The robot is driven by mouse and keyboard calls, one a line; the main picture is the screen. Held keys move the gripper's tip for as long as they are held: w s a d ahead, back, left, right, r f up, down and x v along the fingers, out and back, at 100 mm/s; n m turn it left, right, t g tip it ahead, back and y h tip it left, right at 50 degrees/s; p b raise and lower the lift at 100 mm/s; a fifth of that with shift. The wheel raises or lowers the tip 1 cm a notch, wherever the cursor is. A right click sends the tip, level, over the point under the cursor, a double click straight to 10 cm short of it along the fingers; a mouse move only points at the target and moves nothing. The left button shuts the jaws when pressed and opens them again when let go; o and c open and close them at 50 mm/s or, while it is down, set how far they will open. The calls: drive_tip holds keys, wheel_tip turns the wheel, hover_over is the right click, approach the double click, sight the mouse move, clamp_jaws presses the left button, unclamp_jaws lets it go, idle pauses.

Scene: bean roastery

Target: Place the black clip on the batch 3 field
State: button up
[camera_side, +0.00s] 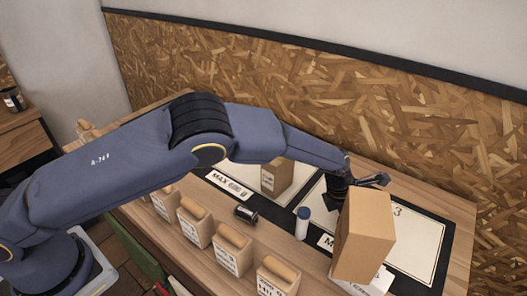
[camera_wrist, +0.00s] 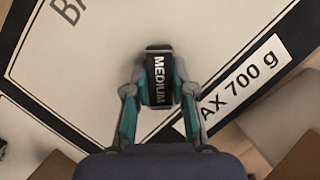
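The black clip (camera_wrist: 158,78), with a white MEDIUM label, sits between the two fingers of my gripper (camera_wrist: 158,88) in the wrist view. The fingers press on both its sides. Below it is a white field with a black border, letters starting "BA" and a "MAX 700 g" label (camera_wrist: 238,82). In the side view my gripper (camera_side: 368,182) is over the right-hand field (camera_side: 415,245), which bears a "3". A tall carton hides part of this field and the area under my gripper. I cannot tell how high the clip is above the field.
The tall brown carton (camera_side: 364,235) stands close in front of my gripper. A white tube with a blue cap (camera_side: 302,224) and a dark cylinder (camera_side: 245,214) are to the left. Several paper bags (camera_side: 232,248) line the front. A small box (camera_side: 277,177) stands on the left field.

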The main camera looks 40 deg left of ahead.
drive_tip(key=o, duration=0.5)
drive_tip(key=shift+c, duration=0.2)
drive_tip(key=shift+r, duration=0.2)
drive_tip(key=s+a+r+m, duration=0.5)
drive_tip(key=a+r, duration=0.5)
drive_tip(key=r, duration=0.2)
drive_tip(key=s+a+r+m, duration=0.5)
drive_tip(key=a+r, duration=0.4)
drive_tip(key=r, duration=0.4)
drive_tip(key=s+a+r+m+t+y, duration=0.1)
drive_tip(key=s+a+m, duration=0.6)
drive_tip(key=s, duration=0.3)
drive_tip(key=s+a+r+m+t+y, duration=0.1)
drive_tip(key=s+a+m+y, duration=0.1)
drive_tip(key=s+a+m, duration=0.6)
drive_tip(key=s+m, duration=0.2)
drive_tip(key=s, duration=0.1)
drive_tip(key=shift+s+a+r, duration=0.15)
drive_tip(key=shift+s+a, duration=0.1)
